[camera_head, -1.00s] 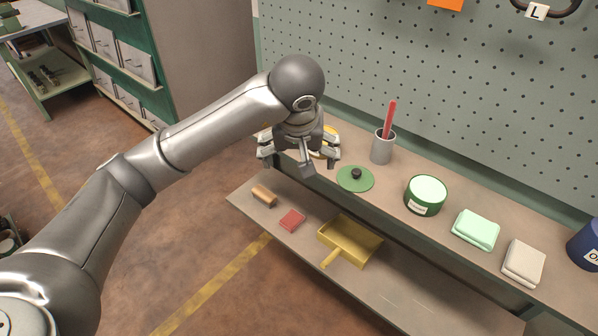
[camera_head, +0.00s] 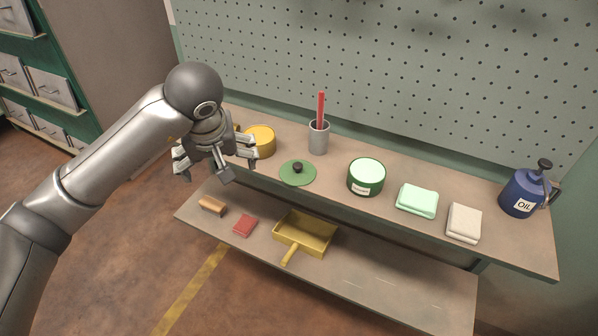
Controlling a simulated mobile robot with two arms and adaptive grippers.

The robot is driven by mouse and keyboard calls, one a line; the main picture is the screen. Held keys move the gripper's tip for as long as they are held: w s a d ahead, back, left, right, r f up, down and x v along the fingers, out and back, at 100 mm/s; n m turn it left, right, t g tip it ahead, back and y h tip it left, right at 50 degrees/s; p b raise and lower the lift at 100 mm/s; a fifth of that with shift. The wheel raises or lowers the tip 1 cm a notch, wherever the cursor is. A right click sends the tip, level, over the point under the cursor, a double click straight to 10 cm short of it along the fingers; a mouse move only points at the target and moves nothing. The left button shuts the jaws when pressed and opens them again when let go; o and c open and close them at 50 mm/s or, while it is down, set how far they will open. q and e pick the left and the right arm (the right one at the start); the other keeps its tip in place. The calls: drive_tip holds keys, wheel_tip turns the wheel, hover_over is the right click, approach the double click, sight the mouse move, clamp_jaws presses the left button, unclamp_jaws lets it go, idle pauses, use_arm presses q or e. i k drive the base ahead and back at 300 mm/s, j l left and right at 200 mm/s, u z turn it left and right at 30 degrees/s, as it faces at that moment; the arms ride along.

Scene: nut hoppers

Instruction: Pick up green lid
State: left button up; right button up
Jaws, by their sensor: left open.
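The green lid (camera_head: 293,178) is a flat round disc with a black knob (camera_head: 298,167) on top. It lies on the upper shelf (camera_head: 335,190), near its front edge, left of a green round tin (camera_head: 366,178). My left gripper (camera_head: 221,174) is open and empty, with its fingers pointing down. In the picture it is to the left of the lid and apart from it, near the shelf's front edge. My right gripper is not in view.
On the upper shelf are a yellow tin (camera_head: 262,141), a grey cup (camera_head: 319,139) with a red stick, folded green cloth (camera_head: 416,201), beige cloth (camera_head: 464,223) and a blue oil can (camera_head: 522,193). The lower shelf holds a yellow dustpan (camera_head: 306,234). A pegboard (camera_head: 420,80) stands behind.

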sight(295, 173)
drive_tip(key=l+z, duration=0.35)
drive_tip(key=k+l+z, duration=0.1)
drive_tip(key=l+z, duration=0.3)
drive_tip(key=j, duration=0.1)
